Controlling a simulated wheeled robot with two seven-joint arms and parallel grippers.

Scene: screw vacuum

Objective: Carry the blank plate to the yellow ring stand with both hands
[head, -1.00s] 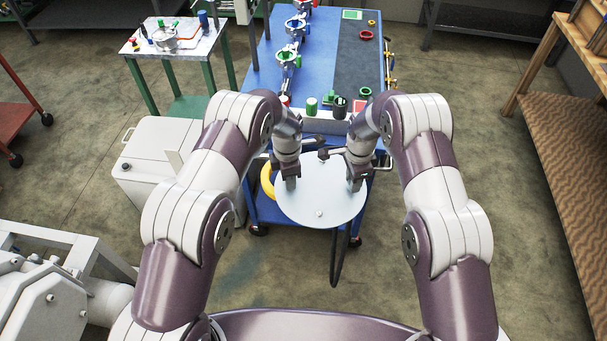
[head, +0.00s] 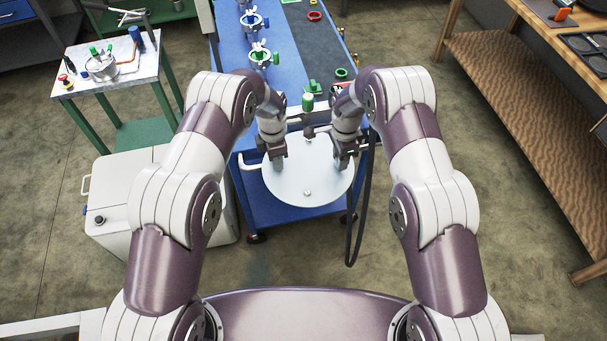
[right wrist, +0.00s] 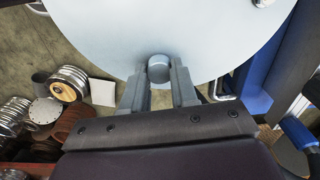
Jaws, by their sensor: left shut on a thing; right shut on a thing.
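The blank plate (head: 308,188) is a pale, flat disc in the head view, held in front of the blue workbench. My left gripper (head: 277,163) is shut on its far left part, and my right gripper (head: 343,163) is shut on its far right part. In the right wrist view, the right gripper's fingers (right wrist: 158,78) close around a short round knob (right wrist: 158,67) at the edge of the plate (right wrist: 170,30). The left gripper's exact contact is too small to tell. I cannot make out the yellow ring stand in the head view now.
The blue workbench (head: 225,48) carries clamped fittings and green parts beyond the plate. A dark cable (head: 364,205) hangs at the plate's right. A wooden bench (head: 520,110) stands right, with open floor between.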

